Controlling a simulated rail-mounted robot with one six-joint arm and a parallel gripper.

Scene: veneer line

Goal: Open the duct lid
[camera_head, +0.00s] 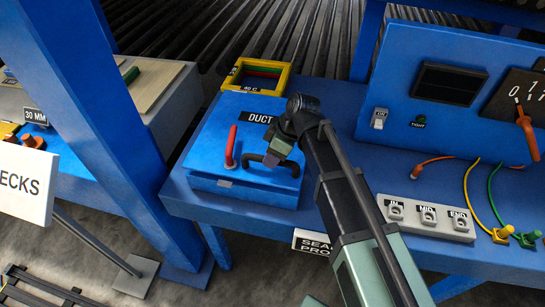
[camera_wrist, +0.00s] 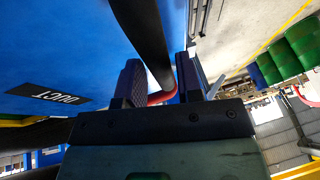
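The duct box has a blue lid (camera_head: 225,125) with a black DUCT label (camera_head: 260,117); the lid lies flat and looks closed. A black bar handle (camera_head: 290,166) stands near its front edge. My gripper (camera_head: 277,152) is at this handle, pointing down to the lid and partly hiding it. In the wrist view, the black handle bar (camera_wrist: 143,30) runs down between the two fingers of my gripper (camera_wrist: 160,80). The fingers stand apart, with some space beside the bar; firm contact does not show. The lid (camera_wrist: 60,50) also fills the left of that view.
A red lever (camera_head: 231,147) stands on the box left of the handle. A yellow-framed tray (camera_head: 288,76) is behind the lid. A blue control panel (camera_head: 440,90) and a grey button block (camera_head: 427,217) are at the right. A blue post (camera_head: 100,130) rises at the left.

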